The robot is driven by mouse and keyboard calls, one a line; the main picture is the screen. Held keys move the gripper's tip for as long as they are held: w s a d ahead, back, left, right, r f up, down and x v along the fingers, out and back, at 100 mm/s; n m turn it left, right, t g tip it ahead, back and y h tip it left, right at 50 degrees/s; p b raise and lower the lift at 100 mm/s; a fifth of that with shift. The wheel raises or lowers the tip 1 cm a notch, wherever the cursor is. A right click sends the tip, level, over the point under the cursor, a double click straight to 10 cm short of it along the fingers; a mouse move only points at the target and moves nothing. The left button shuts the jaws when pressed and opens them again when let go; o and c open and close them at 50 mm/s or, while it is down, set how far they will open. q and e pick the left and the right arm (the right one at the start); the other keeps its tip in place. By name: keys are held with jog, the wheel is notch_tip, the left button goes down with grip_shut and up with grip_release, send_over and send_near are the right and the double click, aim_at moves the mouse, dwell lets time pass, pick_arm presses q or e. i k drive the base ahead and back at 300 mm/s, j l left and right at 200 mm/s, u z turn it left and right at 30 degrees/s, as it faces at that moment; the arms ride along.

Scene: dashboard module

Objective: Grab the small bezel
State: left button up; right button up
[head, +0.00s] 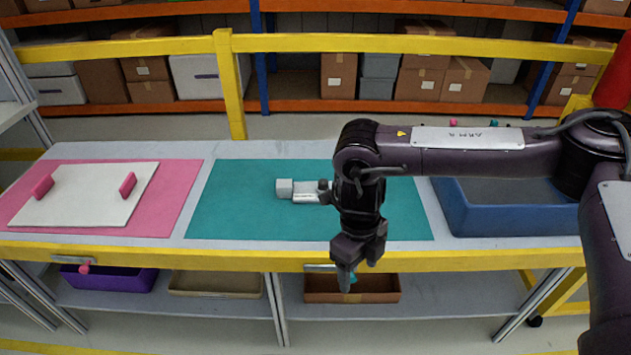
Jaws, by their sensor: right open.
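My right gripper (357,278) points down in front of the table's yellow front edge, its fingers apart. A small teal part (353,277) shows beside or behind its fingertips; I cannot tell if they touch. A small white piece (306,191) with a block-like left end (284,188) lies on the teal mat (240,215), partly hidden by my right arm. I cannot tell for certain which part is the small bezel. My left gripper is not in view.
A white panel (85,200) with two pink handles lies on the pink mat (180,195). A blue bin (500,220) stands on the right. A brown tray (330,290) and a purple tray (110,281) sit on the lower shelf. The left half of the teal mat is clear.

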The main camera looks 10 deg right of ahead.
aim_at(300, 192)
jog(key=i, duration=1.2)
